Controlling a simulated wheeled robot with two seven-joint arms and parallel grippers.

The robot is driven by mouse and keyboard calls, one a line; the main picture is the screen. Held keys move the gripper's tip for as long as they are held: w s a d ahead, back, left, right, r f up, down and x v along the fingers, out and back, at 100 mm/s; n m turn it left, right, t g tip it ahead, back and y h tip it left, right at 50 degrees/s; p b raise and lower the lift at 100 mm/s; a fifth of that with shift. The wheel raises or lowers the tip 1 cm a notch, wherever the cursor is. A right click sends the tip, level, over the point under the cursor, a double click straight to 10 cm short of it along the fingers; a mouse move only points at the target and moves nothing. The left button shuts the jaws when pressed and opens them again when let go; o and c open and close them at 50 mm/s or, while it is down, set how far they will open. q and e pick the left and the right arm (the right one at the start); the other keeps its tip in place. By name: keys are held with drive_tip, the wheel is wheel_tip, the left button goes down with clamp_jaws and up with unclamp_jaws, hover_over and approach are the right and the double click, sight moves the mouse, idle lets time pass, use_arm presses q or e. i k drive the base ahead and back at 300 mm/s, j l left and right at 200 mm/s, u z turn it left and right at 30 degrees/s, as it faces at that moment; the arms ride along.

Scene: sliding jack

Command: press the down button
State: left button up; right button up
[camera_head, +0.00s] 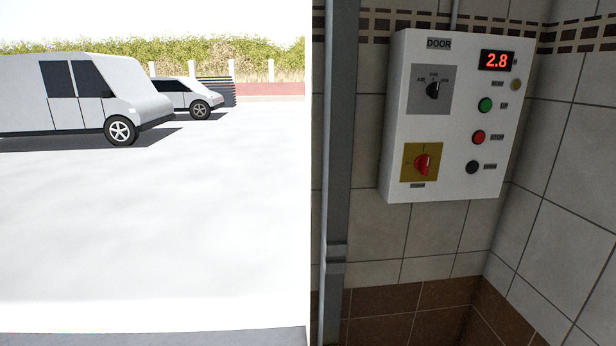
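A white control box (448,116) labelled DOOR is mounted on the tiled wall at the right. Its red display (497,60) reads 2.8. Down its right side are a green button (485,105), a red button (478,137) labelled STOP and a dark button (472,167) at the bottom. The label beside the dark button is too small to read surely; by its place it looks like the down button. A black rotary knob (433,90) and a red switch on a yellow plate (422,162) are on the left side. Neither gripper is in view.
A grey vertical post (340,160) stands left of the box. Left of it is a bright open doorway, with a white van (75,92) and a second vehicle (185,95) on pale ground outside. A tiled side wall (570,170) closes the right. The space before the box looks clear.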

sight(472, 167)
drive_tip(key=i+l+z, duration=0.25)
drive_tip(key=i+z, duration=0.2)
drive_tip(key=i, duration=0.35)
drive_tip(key=i+z, duration=0.45)
drive_tip(key=i, duration=0.4)
